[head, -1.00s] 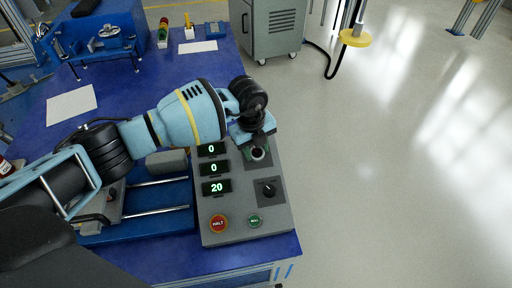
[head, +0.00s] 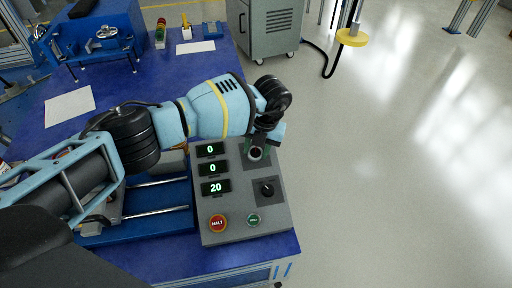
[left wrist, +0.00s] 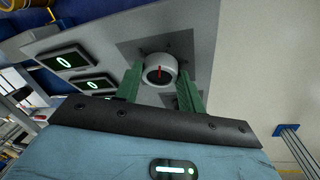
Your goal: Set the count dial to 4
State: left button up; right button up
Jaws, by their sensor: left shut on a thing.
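The grey control panel (head: 215,234) has two dials on its right side. The upper dial (head: 255,153) is a round pale knob with a red pointer mark, clear in the left wrist view (left wrist: 160,68). My left gripper (head: 258,148) reaches over it, and its green fingers (left wrist: 158,80) are shut on opposite sides of the knob. The lower dial (head: 267,190) is black and untouched. Dial labels are not readable. The displays read 0 (head: 210,150), 0 (head: 212,169) and 20 (head: 216,188). My right gripper is not in view.
A red HALT button (head: 218,223) and a green button (head: 253,219) sit at the panel's near end. Two metal rails (head: 160,206) lie left of the panel. A grey cabinet (head: 270,30) stands behind.

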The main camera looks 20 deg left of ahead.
pick_arm(q)
jog(key=shift+m+y, duration=0.4)
jog(key=shift+m, duration=0.7)
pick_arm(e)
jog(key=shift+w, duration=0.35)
pick_arm(q)
jog(key=shift+d, duration=0.1)
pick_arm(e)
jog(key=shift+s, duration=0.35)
pick_arm(q)
jog(key=o, duration=1)
jog(key=shift+d+r, duration=0.1)
jog(key=shift+r, duration=0.4)
jog(key=p+v, duration=0.1)
jog(key=v, duration=0.6)
jog(key=shift+f, duration=0.1)
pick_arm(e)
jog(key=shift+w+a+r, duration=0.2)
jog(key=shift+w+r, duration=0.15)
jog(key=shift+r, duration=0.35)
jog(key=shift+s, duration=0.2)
